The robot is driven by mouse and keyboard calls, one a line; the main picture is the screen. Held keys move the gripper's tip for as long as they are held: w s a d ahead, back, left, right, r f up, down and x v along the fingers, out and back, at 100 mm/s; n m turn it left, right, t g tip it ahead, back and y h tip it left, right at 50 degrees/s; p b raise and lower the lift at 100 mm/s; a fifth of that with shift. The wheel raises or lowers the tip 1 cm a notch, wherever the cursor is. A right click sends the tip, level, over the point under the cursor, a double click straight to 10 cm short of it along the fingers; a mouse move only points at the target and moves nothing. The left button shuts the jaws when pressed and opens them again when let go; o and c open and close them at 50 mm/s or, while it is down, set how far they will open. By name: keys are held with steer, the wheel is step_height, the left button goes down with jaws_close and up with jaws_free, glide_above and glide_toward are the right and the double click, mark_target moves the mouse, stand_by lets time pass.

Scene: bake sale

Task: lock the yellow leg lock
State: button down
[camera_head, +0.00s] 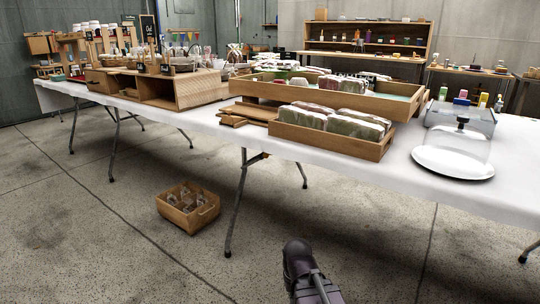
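A white-topped folding table (80,98) runs across the view on grey metal legs. Under its front edge, near the top of the middle front leg (238,205), a small yellowish part (257,158) shows beside a dark brace; it looks like the yellow leg lock. It is too small to tell whether it is locked. The leg stands on the floor, slightly slanted. A dark part of my arm (303,268) rises from the bottom edge, in front of the table and well apart from that leg. No fingertips of my gripper show.
A wooden crate with small items (188,208) sits on the floor left of the leg. Wooden trays of wrapped loaves (385,148) and a white cake stand with clear dome (452,168) stand near the table's front edge. Floor in front is clear.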

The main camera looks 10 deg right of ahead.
step_height(320, 180, up, 22)
steer(key=p, duration=2.2)
steer(key=shift+s+f, duration=0.1)
